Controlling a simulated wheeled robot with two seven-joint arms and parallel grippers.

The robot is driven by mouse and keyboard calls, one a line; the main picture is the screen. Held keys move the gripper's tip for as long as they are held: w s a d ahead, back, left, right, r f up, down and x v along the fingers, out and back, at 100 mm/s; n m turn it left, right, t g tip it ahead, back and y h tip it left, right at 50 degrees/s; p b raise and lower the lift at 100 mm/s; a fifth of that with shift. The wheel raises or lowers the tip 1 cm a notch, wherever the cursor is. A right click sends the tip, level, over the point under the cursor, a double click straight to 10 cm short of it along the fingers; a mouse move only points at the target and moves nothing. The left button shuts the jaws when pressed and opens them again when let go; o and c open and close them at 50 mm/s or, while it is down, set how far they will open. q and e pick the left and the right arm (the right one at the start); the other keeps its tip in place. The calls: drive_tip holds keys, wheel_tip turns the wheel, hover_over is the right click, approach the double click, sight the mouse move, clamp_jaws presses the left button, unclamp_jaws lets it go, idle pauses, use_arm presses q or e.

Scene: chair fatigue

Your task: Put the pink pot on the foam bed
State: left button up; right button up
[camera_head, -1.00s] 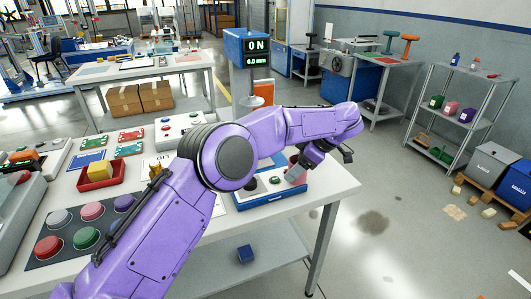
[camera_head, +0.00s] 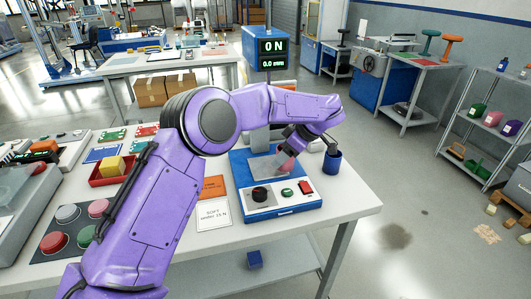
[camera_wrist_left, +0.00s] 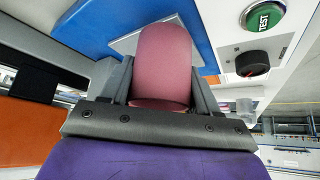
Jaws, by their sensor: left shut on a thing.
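The pink pot (camera_wrist_left: 165,65) is a rounded, dusty-pink body between the two fingers of my left gripper (camera_wrist_left: 160,95) in the left wrist view. My left gripper (camera_head: 288,154) is shut on it over the blue test machine (camera_head: 285,214) in the head view, where the pot (camera_head: 288,165) is partly hidden by the fingers. A pale grey plate (camera_head: 263,167) lies on the machine below and beside the pot; it also shows in the left wrist view (camera_wrist_left: 120,44). I cannot tell whether the pot touches it or whether this is the foam bed. My right gripper is not in view.
The machine carries a black knob (camera_head: 261,195), a green button and a grey column under the display (camera_head: 272,53). A dark blue cup (camera_head: 332,161) stands right of it. A white card (camera_head: 212,214) and coloured round pieces on a dark mat lie to the left.

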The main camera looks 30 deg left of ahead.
use_arm(q)
drive_tip(key=a, duration=0.3)
drive_tip(key=s+a, duration=0.1)
drive_tip(key=a, duration=0.1)
drive_tip(key=shift+a+r+p, duration=0.15)
drive_tip(key=shift+a+p, duration=0.2)
drive_tip(key=shift+a, duration=0.05)
drive_tip(key=shift+s+a+f, duration=0.1)
drive_tip(key=shift+a+f, duration=0.05)
drive_tip(key=shift+f, duration=0.7)
drive_tip(key=shift+f, duration=0.15)
drive_tip(key=o, duration=1.1)
drive_tip(key=shift+c, duration=0.2)
drive_tip(key=v, duration=0.5)
drive_tip(key=shift+r, duration=0.3)
drive_tip(key=d, duration=0.4)
drive_tip(key=w+d, duration=0.1)
drive_tip(key=d, duration=0.3)
drive_tip(key=w+d, duration=0.1)
drive_tip(key=d, duration=0.3)
drive_tip(key=shift+f+b, duration=0.15)
drive_tip(key=shift+b, duration=0.25)
